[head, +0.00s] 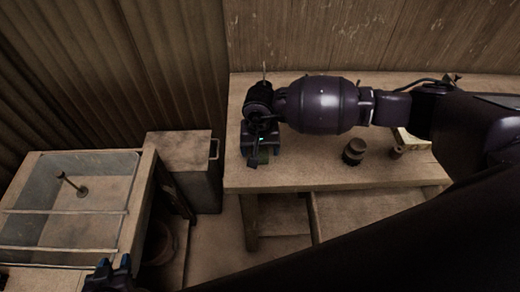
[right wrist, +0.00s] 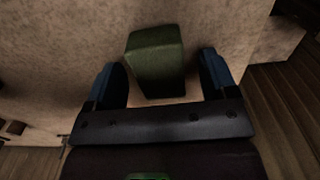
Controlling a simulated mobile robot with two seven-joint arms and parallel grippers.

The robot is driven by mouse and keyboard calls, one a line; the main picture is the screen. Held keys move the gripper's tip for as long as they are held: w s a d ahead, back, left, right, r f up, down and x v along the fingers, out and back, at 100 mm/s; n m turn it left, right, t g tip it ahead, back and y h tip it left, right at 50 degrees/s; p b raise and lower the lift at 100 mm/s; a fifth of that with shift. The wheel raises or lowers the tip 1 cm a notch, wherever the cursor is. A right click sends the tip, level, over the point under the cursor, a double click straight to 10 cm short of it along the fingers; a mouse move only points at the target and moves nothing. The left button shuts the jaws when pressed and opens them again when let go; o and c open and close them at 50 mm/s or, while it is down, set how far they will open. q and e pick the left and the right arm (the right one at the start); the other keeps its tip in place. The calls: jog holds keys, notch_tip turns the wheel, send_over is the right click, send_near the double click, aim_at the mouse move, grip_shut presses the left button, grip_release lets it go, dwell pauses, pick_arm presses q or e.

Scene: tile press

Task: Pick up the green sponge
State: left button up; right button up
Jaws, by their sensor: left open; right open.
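The green sponge (right wrist: 155,55) is a dark green block in the right wrist view, on the pale brown tabletop. My right gripper (right wrist: 161,72) is open, with one blue finger on each side of the sponge and a gap visible on both sides. The sponge's near end lies between the fingers and its far end reaches past them. In the head view my right gripper (head: 258,156) is over the left end of the table, and it and the arm largely hide the sponge. My left gripper (head: 108,274) is at the bottom left of the head view, open and away from the sponge.
The wooden table (head: 290,172) carries a dark round pot (head: 353,152) and a smaller brown pot (head: 397,152) to the right. A box-like cabinet (head: 185,160) stands left of the table, beside a basin (head: 75,240). A wooden wall rises behind the table.

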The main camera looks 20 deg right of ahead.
aim_at(260, 149)
jog(key=shift+f, duration=0.25)
jog(key=shift+c, duration=0.3)
jog(key=c, duration=1)
notch_tip(260, 149, up, 20)
jog(key=b, duration=0.1)
jog(key=shift+b, duration=0.4)
